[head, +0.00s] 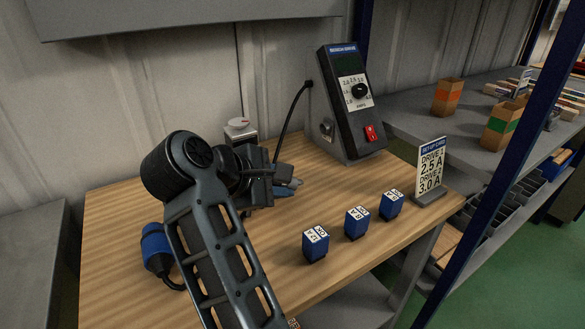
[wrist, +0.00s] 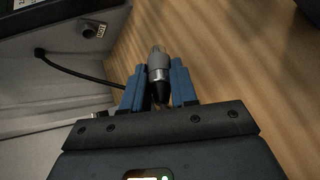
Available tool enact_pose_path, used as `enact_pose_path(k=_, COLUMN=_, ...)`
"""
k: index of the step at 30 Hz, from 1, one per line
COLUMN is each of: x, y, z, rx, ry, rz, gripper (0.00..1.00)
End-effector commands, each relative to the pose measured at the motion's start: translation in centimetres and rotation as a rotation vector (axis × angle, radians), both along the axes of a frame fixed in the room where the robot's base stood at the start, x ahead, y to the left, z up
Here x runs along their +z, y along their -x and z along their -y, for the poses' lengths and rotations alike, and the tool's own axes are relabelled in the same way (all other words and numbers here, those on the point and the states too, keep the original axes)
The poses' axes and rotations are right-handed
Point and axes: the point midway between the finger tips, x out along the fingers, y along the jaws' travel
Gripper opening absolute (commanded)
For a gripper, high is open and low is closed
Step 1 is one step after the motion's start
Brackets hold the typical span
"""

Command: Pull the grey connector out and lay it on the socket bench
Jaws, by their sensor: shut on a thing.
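My gripper (head: 288,187) is above the wooden bench (head: 130,220), left of the dark control unit (head: 352,105). In the wrist view my gripper (wrist: 158,85) is shut on the grey connector (wrist: 159,66), a grey barrel with a black rear part between the two blue fingers. Its front end is free, with wood behind it. I cannot tell whether it touches the bench. A round socket (wrist: 91,30) on the unit's lower side looks empty; it also shows in the head view (head: 327,130). In the head view my arm mostly hides the connector.
A black cable (head: 290,115) runs from the unit down behind my gripper. A blue connector (head: 155,243) lies at the left. Three blue labelled blocks (head: 357,222) and a set-up card (head: 430,168) stand at the front right. A grey knobbed box (head: 238,130) stands behind my wrist.

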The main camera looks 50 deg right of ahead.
Motion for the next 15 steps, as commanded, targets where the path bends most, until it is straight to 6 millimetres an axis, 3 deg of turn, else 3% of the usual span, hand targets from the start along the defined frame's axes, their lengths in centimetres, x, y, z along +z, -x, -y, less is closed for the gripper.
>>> enact_pose_path(k=6, x=-0.1, y=0.6, z=-0.7, rx=0.001, ry=-0.011, rz=0.004, gripper=0.0)
enact_pose_path(k=15, x=0.1, y=1.4, z=2.0, rx=0.0, ry=-0.01, rz=0.002, gripper=0.0)
